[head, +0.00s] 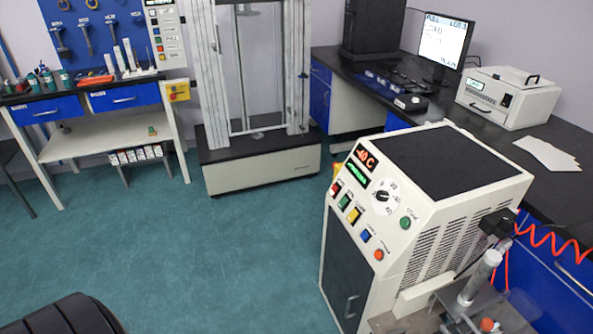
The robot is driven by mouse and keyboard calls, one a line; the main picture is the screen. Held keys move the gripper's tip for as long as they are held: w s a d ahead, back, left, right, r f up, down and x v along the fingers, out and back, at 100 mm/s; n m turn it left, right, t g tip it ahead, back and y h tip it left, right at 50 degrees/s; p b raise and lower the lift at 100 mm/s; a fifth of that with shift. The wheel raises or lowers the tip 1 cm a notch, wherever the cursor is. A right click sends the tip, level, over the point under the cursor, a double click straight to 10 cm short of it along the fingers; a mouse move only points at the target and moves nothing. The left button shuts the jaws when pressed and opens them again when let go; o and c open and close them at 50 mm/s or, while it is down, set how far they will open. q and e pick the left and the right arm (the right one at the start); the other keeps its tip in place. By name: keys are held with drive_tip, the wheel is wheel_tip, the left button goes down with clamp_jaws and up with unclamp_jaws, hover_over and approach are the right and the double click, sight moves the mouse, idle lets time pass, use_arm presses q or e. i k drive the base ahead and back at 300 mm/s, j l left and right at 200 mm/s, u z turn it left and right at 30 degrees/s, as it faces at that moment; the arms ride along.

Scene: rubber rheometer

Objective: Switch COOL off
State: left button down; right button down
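The cream cabinet (430,185) with a slanted control panel stands at the right. Its panel has a red display (366,158) reading about -40 C and a green-lit strip (356,174) below it. Beside these is a round dial (383,196). Coloured switches sit along the panel: red (336,188), green (344,202), yellow (354,215) and blue (366,236). A green round button (405,223) and an orange-red round button (379,255) are at its right side. The small labels are too blurred to tell which switch is COOL. Neither gripper is in view.
A black-topped bench (400,92) with a monitor (442,42) and a white instrument (508,96) runs behind the cabinet. A clear-topped fixture with a grey cylinder (480,277) and orange coiled hose (540,240) are at lower right. The green floor (220,250) left of the cabinet is free.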

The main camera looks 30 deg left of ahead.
sight(334, 191)
drive_tip(key=i+j, duration=0.1)
drive_tip(key=j, duration=0.25)
drive_tip(key=i+j, duration=0.1)
drive_tip(key=j, duration=0.3)
drive_tip(key=i+j, duration=0.1)
drive_tip(key=j, duration=0.25)
drive_tip(key=i+j+u, duration=0.1)
drive_tip(key=j, duration=0.3)
